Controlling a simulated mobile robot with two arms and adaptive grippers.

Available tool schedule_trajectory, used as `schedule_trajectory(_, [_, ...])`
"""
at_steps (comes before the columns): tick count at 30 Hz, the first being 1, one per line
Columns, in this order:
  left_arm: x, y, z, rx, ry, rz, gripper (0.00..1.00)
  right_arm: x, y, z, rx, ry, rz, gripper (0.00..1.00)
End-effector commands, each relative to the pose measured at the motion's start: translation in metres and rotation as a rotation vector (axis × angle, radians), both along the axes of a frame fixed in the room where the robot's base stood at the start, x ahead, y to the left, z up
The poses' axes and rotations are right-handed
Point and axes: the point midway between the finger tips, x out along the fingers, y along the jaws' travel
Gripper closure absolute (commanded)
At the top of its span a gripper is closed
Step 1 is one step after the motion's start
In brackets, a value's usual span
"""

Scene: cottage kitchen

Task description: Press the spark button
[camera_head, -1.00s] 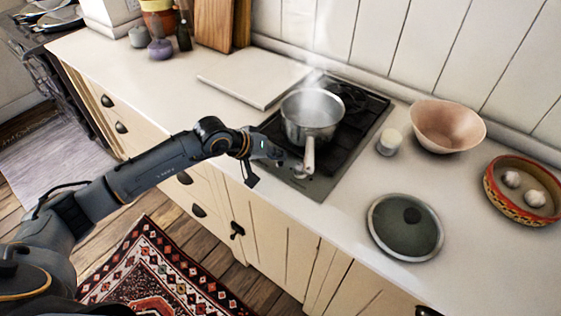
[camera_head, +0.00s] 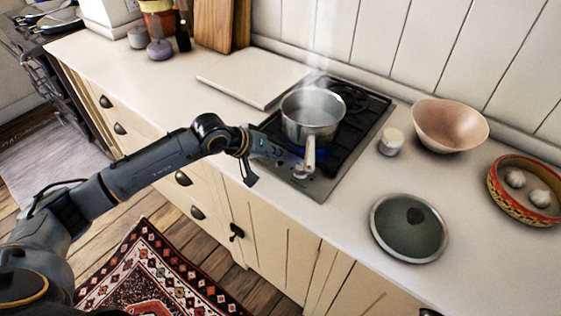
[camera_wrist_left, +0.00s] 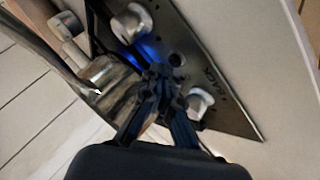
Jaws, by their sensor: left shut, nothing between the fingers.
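The gas hob (camera_head: 347,166) is set in the counter with a steaming steel saucepan (camera_head: 312,118) on it. A blue glow shows under the pan. In the left wrist view, silver knobs (camera_wrist_left: 201,103) (camera_wrist_left: 131,23) stand on the hob's front panel, and a small dark round button (camera_wrist_left: 177,59), likely the spark button, lies between them. My left gripper (camera_head: 283,158) is at that panel. Its fingers (camera_wrist_left: 161,76) are shut and empty, with the tips just beside the button; whether they touch it I cannot tell. My right gripper is not in view.
The pan handle (camera_head: 309,156) juts over the panel close to my left fingers. A pale board (camera_head: 255,77) lies behind left.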

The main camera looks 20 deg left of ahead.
Motion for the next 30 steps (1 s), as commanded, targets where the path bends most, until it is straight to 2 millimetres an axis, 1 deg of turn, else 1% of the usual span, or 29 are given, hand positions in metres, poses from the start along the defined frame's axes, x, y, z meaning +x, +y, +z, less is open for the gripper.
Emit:
schedule_trajectory(5, [0.0, 0.0, 0.001, -0.001, 0.0, -0.001, 1.0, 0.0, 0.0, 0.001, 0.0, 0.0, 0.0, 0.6])
schedule_trajectory(8, [0.0, 0.0, 0.005, -0.001, -0.001, 0.0, 1.0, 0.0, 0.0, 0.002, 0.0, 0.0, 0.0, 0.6])
schedule_trajectory(24, [0.0, 0.0, 0.057, 0.0, -0.002, 0.0, 1.0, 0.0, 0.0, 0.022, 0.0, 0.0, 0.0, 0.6])
schedule_trajectory(27, [0.0, 0.0, 0.061, -0.001, -0.001, 0.001, 1.0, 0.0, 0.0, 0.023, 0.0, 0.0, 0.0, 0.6])
schedule_trajectory(30, [0.0, 0.0, 0.061, -0.001, 0.0, 0.0, 1.0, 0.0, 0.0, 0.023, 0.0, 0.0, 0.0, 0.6])
